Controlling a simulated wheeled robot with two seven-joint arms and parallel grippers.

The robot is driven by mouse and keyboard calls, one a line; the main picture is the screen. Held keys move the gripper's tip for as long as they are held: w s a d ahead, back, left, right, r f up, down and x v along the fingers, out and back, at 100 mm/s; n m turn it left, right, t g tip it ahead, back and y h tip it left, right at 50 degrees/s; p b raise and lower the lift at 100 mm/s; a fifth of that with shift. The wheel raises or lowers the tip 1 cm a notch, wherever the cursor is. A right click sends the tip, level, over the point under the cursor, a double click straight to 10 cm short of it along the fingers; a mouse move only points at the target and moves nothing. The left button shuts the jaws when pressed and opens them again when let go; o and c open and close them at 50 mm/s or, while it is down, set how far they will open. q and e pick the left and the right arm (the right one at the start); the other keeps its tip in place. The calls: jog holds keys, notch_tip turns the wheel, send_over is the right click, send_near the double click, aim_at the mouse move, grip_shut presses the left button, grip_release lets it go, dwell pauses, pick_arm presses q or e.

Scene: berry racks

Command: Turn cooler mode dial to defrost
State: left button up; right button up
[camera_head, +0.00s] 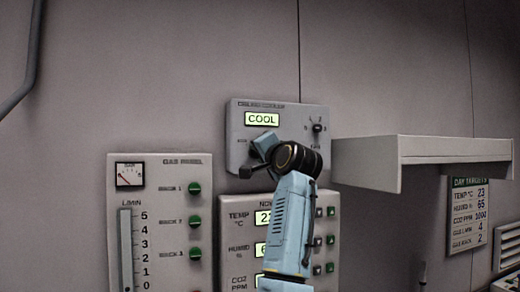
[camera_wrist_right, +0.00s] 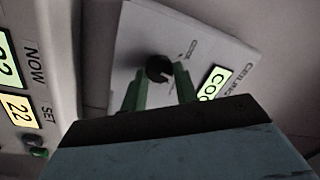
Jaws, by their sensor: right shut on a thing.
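The ceiling cooler panel (camera_head: 235,112) is on the wall in the head view, with a lit display (camera_head: 262,119) reading COOL. Its black mode dial (camera_wrist_right: 159,69) shows in the right wrist view, between the green fingertips of my right gripper (camera_wrist_right: 160,88). The gripper is shut on the dial. In the head view my right gripper (camera_head: 257,158) is at the panel's lower left and hides the dial. A second small black knob (camera_head: 317,127) sits at the panel's right side. My left gripper is not in view.
A gas panel (camera_head: 180,170) with green knobs is at the left. A now/set panel (camera_head: 228,207) is just below the cooler panel, partly behind my arm. A white shelf (camera_head: 420,150) juts out at the right. A day targets sign (camera_head: 468,215) hangs below it.

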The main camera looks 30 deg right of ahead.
jog(key=shift+m+h+p, duration=0.6)
jog(key=shift+m+p, duration=1.4)
jog(key=shift+m, duration=1.6)
jog(key=shift+a, duration=0.1)
jog(key=o, duration=1)
jog(key=shift+c, duration=0.2)
jog(key=shift+f, duration=0.1)
jog(key=b+v, duration=0.3)
jog(key=v, duration=1)
jog(key=shift+s+b, duration=0.15)
jog(key=shift+b, duration=0.15)
